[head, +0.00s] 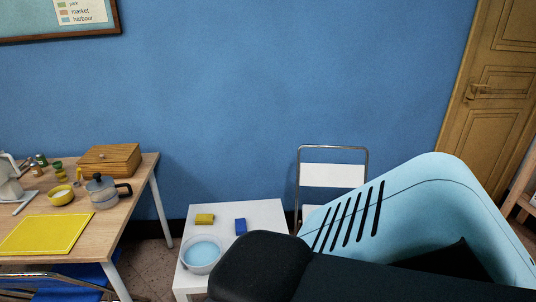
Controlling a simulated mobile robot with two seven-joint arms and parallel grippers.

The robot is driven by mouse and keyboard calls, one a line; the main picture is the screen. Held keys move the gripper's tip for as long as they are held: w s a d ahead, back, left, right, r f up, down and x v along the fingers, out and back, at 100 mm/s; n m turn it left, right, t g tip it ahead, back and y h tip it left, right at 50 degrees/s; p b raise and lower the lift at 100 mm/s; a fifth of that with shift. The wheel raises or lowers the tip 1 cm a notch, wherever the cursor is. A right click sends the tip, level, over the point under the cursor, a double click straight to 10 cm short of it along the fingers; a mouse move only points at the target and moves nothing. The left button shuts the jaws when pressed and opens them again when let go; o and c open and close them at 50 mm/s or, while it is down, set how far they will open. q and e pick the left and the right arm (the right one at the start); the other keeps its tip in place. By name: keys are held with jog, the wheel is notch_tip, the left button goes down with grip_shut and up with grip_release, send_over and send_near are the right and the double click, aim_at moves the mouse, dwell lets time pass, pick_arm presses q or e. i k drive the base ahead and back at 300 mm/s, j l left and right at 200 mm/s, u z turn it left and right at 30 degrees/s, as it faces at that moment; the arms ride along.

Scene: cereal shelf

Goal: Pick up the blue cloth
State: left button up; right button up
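A small dark blue folded piece (240,226), which looks like the blue cloth, lies on a low white table (262,212) in the lower middle of the head view. A similar yellow piece (204,218) lies to its left. A round bowl of pale blue liquid (203,251) stands in front of them on the same table. My own arm, black and light blue, covers the lower right and hides part of the white table. Neither of my grippers shows.
A wooden table (136,182) at the left holds a yellow board (44,234), a moka pot (103,191), a yellow bowl (60,195) and a wooden box (110,159). A white chair (331,176) stands behind the white table. A wooden door (495,85) is at the right.

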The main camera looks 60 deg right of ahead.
aim_at(240, 228)
jog(key=i+l+z, duration=0.1)
jog(key=i+z, duration=0.15)
jog(key=z, duration=0.2)
jog(key=i+z, duration=0.25)
jog(key=z, duration=0.2)
jog(key=i+z, duration=0.25)
jog(key=z, duration=0.15)
jog(key=i+z, duration=0.6)
